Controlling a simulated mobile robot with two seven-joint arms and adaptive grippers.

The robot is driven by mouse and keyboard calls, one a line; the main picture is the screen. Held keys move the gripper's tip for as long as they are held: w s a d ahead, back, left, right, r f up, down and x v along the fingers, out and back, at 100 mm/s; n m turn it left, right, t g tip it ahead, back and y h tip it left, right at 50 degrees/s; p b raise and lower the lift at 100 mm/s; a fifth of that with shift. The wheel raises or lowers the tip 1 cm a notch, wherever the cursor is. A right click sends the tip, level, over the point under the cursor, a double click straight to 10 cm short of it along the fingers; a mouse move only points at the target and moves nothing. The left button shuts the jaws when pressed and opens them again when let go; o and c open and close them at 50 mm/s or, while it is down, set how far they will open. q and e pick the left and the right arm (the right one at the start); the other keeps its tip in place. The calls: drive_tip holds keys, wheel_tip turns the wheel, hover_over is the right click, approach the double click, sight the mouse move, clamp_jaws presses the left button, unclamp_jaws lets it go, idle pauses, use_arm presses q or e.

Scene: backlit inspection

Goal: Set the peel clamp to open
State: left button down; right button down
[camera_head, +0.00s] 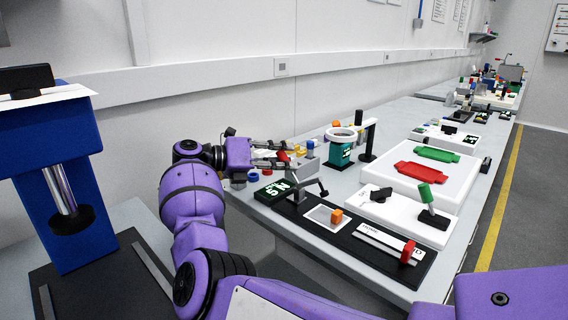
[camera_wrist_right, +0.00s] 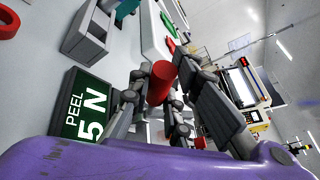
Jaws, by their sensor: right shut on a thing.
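The peel tester shows as a dark green display box (camera_head: 275,191), with "PEEL 5 N" readable on the same box in the right wrist view (camera_wrist_right: 88,116). A red cylindrical handle (camera_wrist_right: 160,80), which looks like the clamp's lever, sits between my right fingers beside that display. My right gripper (camera_head: 287,155) comes in over the near left end of the bench and is shut on the red handle. The fingers and wrist hide most of the clamp body, so I cannot tell its setting. My left gripper is not in view.
A black base with a red slider (camera_head: 408,251) lies in front, with an orange block (camera_head: 337,215) beside it. A green ring stand (camera_head: 341,149) is behind. White fixtures with red (camera_head: 419,172) and green parts stand to the right. A blue press (camera_head: 52,150) stands at left.

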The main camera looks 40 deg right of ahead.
drive_tip(key=shift+w, duration=0.1)
idle(0.3)
drive_tip(key=c, duration=1.6)
unclamp_jaws()
drive_tip(key=shift+a, duration=0.1)
drive_tip(key=v, duration=1.2)
drive_tip(key=shift+f, duration=0.1)
